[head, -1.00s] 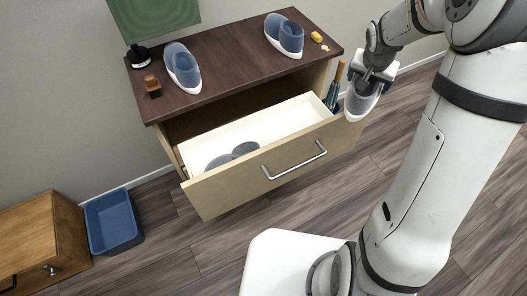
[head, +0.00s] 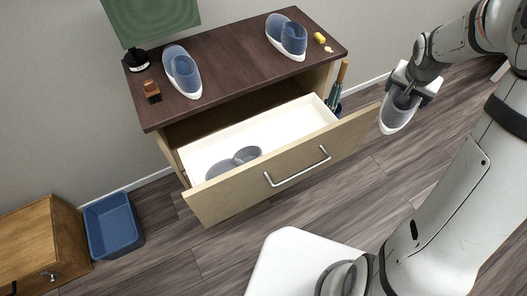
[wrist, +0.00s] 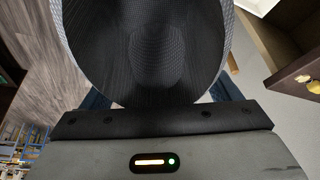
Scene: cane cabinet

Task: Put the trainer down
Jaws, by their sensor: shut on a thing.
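My gripper (head: 408,92) is shut on a grey trainer (head: 396,116) with a white sole. It holds the trainer in the air to the right of the open drawer, over the floor. In the wrist view the trainer's dark open collar (wrist: 150,50) fills the upper middle, in front of the jaws. Another grey trainer (head: 232,162) lies in the open drawer (head: 275,138), partly hidden by the drawer front. Two blue-grey trainers with white soles stand on the cabinet top, one at the left (head: 182,72) and one at the back right (head: 287,36).
The dark wooden cabinet top (head: 232,70) has free room between its trainers. A small brown block (head: 152,92) and a yellow item (head: 319,38) lie near its ends. A pot of tools (head: 336,90) stands beside the cabinet. A blue bin (head: 113,226) stands on the floor at left.

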